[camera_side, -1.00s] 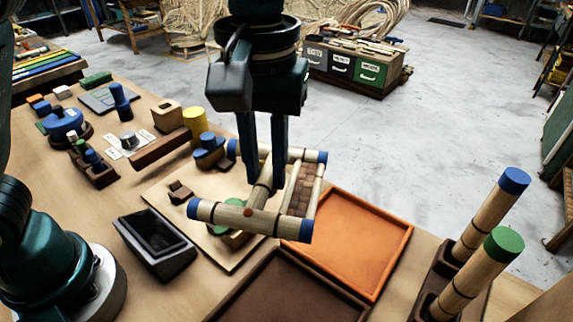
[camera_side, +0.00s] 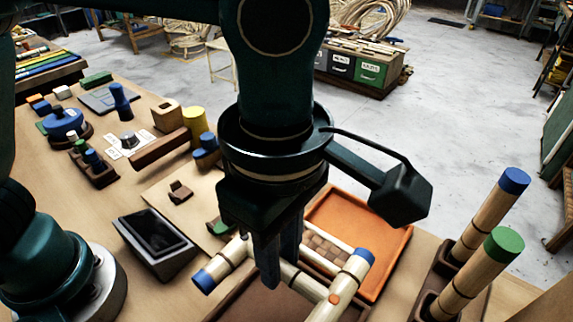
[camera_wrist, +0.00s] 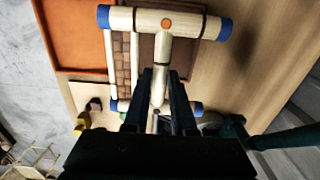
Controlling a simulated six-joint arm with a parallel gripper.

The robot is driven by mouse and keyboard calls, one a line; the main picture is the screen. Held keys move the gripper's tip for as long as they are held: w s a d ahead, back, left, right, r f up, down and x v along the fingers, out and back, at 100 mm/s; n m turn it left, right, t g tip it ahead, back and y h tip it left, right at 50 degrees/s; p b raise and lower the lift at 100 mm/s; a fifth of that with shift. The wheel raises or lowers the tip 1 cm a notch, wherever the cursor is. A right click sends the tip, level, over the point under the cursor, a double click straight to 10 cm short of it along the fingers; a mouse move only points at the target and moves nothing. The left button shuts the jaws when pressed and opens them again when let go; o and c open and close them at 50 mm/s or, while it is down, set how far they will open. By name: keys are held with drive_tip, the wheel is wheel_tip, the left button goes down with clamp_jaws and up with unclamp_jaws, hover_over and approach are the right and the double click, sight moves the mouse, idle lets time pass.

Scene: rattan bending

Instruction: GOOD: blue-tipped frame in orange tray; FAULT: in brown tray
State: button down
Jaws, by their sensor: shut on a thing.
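The blue-tipped frame (camera_side: 345,284) is a pale rattan frame with blue ends, an orange dot and a brown woven panel. My gripper (camera_side: 279,268) is shut on its middle bar, pointing down. In the wrist view the frame (camera_wrist: 150,20) lies across the jaws (camera_wrist: 160,78). The frame hangs over the brown tray (camera_side: 240,302) and overlaps the near part of the orange tray (camera_side: 392,238) in the side view. The wrist view shows the orange tray (camera_wrist: 72,40) beside the frame and the brown tray (camera_wrist: 185,58) beneath it. Its height above the trays is hard to judge.
A rack with an upright blue-topped post (camera_side: 490,215) and a green-topped post (camera_side: 475,270) stands at the right. A dark open box (camera_side: 153,240) is left of the trays. Several small blocks and fixtures fill the back left of the table.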

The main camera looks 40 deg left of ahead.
sight(282, 319)
wheel_tip(282, 319, down, 13)
drive_tip(key=shift+r, duration=0.1)
idle(0.7)
drive_tip(key=shift+f, duration=0.25)
idle(0.9)
drive_tip(key=c, duration=0.7)
unclamp_jaws()
drive_tip(key=shift+o, duration=0.2)
wheel_tip(282, 319, up, 9)
